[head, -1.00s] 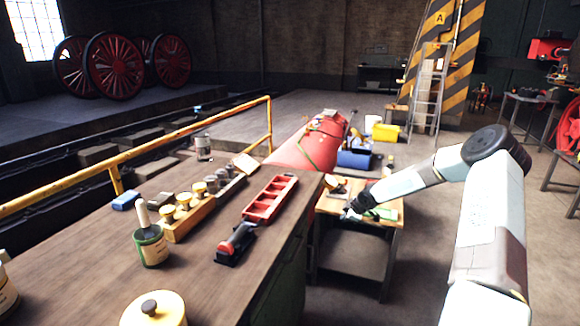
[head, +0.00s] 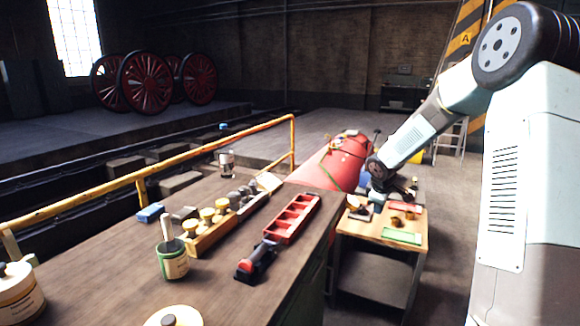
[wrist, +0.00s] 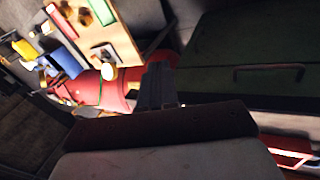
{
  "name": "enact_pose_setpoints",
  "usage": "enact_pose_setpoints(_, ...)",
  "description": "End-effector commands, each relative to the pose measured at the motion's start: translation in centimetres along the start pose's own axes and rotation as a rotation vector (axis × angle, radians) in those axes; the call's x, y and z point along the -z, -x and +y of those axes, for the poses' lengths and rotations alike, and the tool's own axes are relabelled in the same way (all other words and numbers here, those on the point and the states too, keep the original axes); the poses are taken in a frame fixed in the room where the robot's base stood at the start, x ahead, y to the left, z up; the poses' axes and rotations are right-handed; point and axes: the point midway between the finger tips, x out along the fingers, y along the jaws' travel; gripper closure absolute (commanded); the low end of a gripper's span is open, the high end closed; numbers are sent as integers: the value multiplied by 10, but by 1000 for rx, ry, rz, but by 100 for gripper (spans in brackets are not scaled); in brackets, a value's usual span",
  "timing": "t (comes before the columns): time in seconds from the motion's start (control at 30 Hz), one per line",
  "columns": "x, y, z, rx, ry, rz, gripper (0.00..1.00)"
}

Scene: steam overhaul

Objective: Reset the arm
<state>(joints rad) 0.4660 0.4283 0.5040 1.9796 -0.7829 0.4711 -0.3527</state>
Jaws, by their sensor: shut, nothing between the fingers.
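My arm (head: 520,170) stands large on the right of the head view, its elbow high and its forearm sloping down to the left. My gripper (head: 408,190) is dark and small at the end, partly hidden by the wrist, and appears above or in front of the small wooden table (head: 385,233). In the wrist view my gripper (wrist: 160,70) is shut and empty, its fingers close together. It points toward a red cylinder (wrist: 115,88), out of focus.
A long wooden workbench (head: 110,250) fills the left front, with a red tray (head: 292,218), a green pot (head: 172,262) and several yellow-topped jars. A red boiler (head: 340,163) lies beyond it. A yellow rail (head: 225,140) runs along the left. Floor at centre back is clear.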

Motion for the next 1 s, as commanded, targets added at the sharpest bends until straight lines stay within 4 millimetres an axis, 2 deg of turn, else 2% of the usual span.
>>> enact_pose_setpoints(0.03, -2, 18, -2, -13, -18, -13, 100)
enact_pose_setpoints(0.1, -6, 39, -7, -25, -51, -32, 100)
enact_pose_setpoints(0.5, -38, 154, -45, -85, -272, -94, 100)
enact_pose_setpoints(0.8, -68, 231, -89, -104, -462, -87, 100)
enact_pose_setpoints(1.0, -89, 273, -124, -97, -595, -57, 100)
